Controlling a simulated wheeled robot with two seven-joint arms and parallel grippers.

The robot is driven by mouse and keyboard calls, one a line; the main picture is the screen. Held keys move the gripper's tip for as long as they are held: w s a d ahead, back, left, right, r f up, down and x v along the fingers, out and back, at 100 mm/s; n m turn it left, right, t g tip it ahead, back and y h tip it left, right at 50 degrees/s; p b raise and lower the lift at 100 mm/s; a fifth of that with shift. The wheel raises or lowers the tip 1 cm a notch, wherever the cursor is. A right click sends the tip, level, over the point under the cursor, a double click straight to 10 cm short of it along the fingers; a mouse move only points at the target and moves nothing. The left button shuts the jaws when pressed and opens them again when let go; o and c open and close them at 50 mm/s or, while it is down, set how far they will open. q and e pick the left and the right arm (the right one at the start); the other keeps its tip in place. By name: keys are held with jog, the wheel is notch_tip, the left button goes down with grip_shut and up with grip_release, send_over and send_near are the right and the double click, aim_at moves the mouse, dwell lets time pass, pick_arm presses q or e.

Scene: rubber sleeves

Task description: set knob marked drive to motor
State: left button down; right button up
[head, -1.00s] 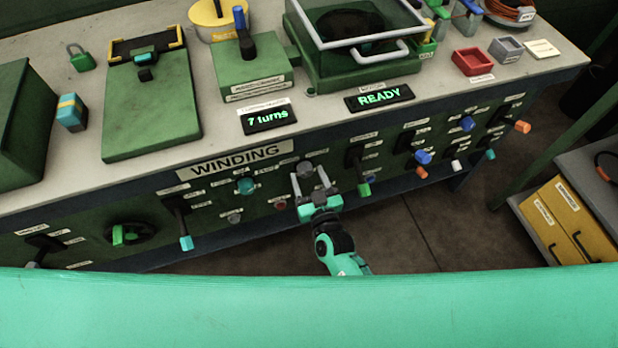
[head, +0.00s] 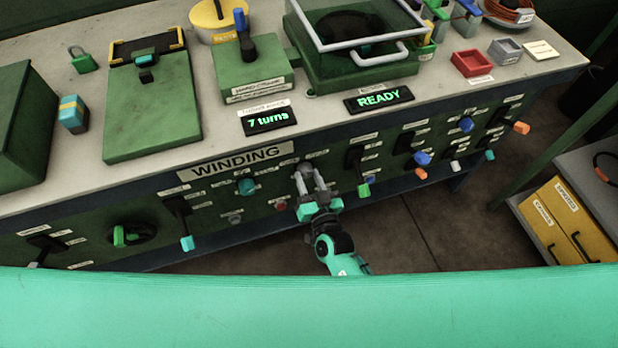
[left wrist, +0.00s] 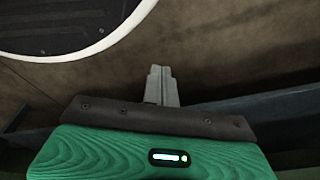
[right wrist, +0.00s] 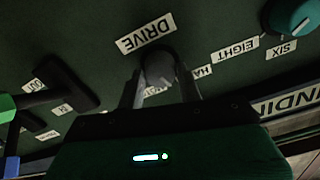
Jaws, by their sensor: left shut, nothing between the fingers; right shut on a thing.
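The knob marked drive (right wrist: 158,68) is a small grey round knob on the dark green front panel. Its DRIVE label (right wrist: 145,33) appears upside down in the right wrist view. My right gripper (right wrist: 160,78) is shut on the knob, one finger on each side. A label starting "HA" (right wrist: 203,71) is partly hidden by a finger, and the other label by the knob is unreadable, so I cannot tell the setting. In the head view my right gripper (head: 309,176) reaches the panel from below. My left gripper (left wrist: 161,87) is shut and empty in the left wrist view.
A teal knob (right wrist: 292,14) with EIGHT and SIX labels sits beside the drive knob. A black lever with a green tip (head: 364,189) is close on the other side. The READY display (head: 379,99) and the "7 turns" display (head: 267,120) are above.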

jog(key=m, duration=0.6)
jog(key=shift+f+m, duration=0.1)
jog(key=shift+m, duration=1.9)
pick_arm(q)
jog(key=shift+w+d+r, duration=0.1)
jog(key=shift+w+r, duration=0.15)
jog(key=shift+w, duration=0.05)
pick_arm(e)
jog(key=shift+m, duration=0.3)
pick_arm(q)
jog(key=shift+w+r, duration=0.1)
jog(key=shift+r, duration=0.05)
pick_arm(e)
jog(key=shift+m, duration=0.3)
pick_arm(q)
jog(key=shift+w+r, duration=0.1)
